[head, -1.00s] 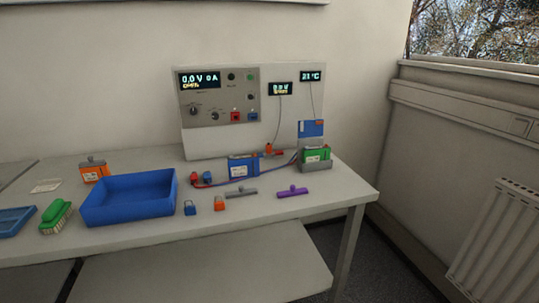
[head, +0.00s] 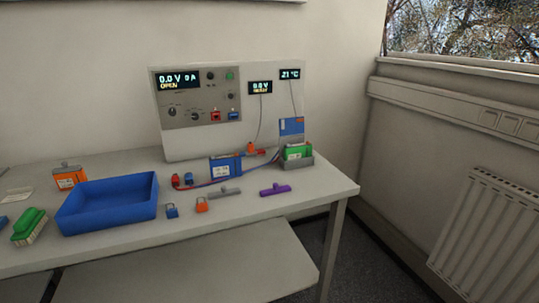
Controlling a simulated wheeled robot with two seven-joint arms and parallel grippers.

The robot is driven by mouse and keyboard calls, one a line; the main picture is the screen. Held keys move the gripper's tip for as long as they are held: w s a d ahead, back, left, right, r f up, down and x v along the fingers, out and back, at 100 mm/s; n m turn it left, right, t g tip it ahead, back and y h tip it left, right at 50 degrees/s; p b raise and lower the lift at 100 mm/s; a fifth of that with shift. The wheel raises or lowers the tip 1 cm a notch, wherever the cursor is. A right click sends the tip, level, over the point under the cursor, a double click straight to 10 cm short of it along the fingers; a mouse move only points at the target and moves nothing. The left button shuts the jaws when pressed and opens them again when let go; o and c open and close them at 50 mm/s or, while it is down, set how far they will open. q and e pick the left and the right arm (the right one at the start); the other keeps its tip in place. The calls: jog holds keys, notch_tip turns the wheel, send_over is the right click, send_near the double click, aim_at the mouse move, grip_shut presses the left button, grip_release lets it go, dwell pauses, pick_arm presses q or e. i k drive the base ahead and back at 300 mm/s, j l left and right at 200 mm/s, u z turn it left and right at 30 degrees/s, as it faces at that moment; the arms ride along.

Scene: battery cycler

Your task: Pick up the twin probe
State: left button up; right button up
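A small orange and red piece (head: 252,149), which looks like the twin probe, lies at the back of the table below the small voltage display (head: 260,88). A thin cable runs from that display down to it. It sits behind and to the right of a blue battery pack (head: 226,168); its fine shape is too small to tell. Neither of my grippers is in view.
A blue tray (head: 108,205) is at the left, with a green brush (head: 30,226) beside it. Small padlock-like pieces, a grey bar (head: 225,193) and a purple bar (head: 276,190) lie in front. A green battery (head: 297,152) sits in a grey holder at the right.

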aim_at(251, 152)
jog(key=i+l+u, duration=0.25)
jog(key=l, duration=0.35)
jog(key=i+l+u, duration=0.25)
jog(key=l, duration=0.35)
jog(key=i+l+u, duration=0.25)
jog(key=l, duration=0.45)
jog(key=i+l+u, duration=0.25)
jog(key=l, duration=0.5)
jog(key=i+l+u, duration=0.1)
jog(key=l+u, duration=0.15)
jog(key=l, duration=0.45)
jog(key=l+u, duration=0.3)
jog(key=l, duration=0.45)
